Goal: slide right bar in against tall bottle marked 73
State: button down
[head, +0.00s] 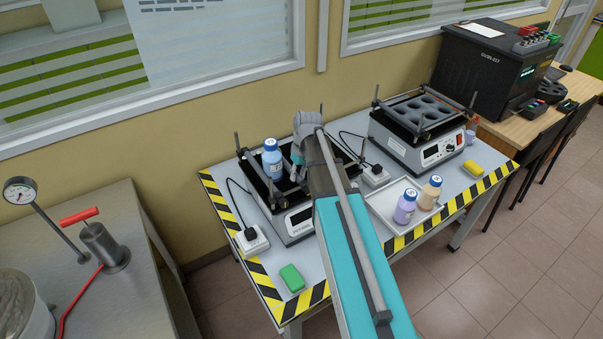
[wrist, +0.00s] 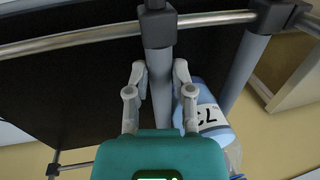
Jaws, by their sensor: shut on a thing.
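In the wrist view the bottle (wrist: 207,112) shows a label reading 73, turned around. My gripper (wrist: 159,72) is shut on the grey right bar (wrist: 159,58), with one finger on each side. The right finger is close beside the bottle; I cannot tell if bar and bottle touch. Another grey bar (wrist: 244,68) is on the bottle's other side. In the head view my arm hides part of the platform and the gripped bar.
A second shaker (head: 415,135) with a holed rack stands right. A tray (head: 382,212) holds a purple bottle (head: 404,207) and a beige bottle (head: 430,193). A green block (head: 292,278) lies by the front edge, a yellow sponge (head: 473,169) at right. A white plug box (head: 252,240) sits left.

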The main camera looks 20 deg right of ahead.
jog(key=shift+w+a, duration=0.1)
jog(key=shift+w, duration=0.15)
jog(key=c, duration=0.5)
grip_release()
jog(key=shift+s, duration=0.1)
